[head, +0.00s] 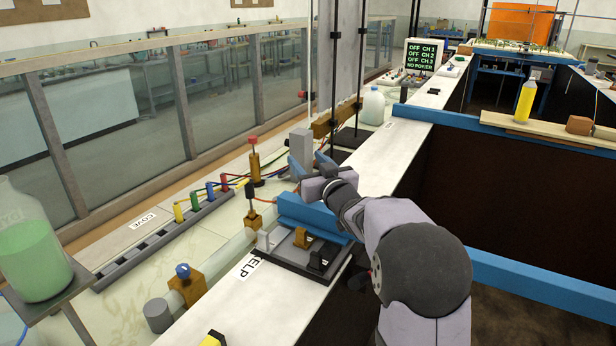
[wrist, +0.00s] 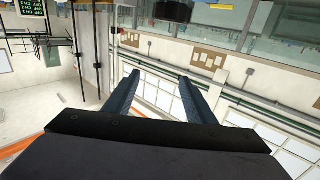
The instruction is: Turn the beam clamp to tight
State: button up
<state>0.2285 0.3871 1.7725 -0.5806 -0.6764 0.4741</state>
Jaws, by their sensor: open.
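My gripper (head: 307,160) is in the middle of the head view, raised above the bench, with its two blue fingers apart. In the wrist view the fingers (wrist: 160,77) are spread with nothing between them. No part is labelled as the beam clamp, so I cannot tell which it is. Candidates in the head view are a blue knob (head: 183,270) on a brass block at lower left, a black-topped post (head: 250,190) on a brass block left of my gripper, and a red-topped post (head: 253,141) behind it. My gripper touches none of these that I can see.
A tray (head: 275,262) with small brass and black blocks lies below my gripper, beside a blue rail (head: 312,215). Thin vertical rods and a brown block (head: 326,125) stand just behind the gripper. A bottle of green liquid (head: 32,250) stands at left. A monitor (head: 408,55) reads "NO POWER".

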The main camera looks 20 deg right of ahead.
jog(key=shift+r, duration=0.55)
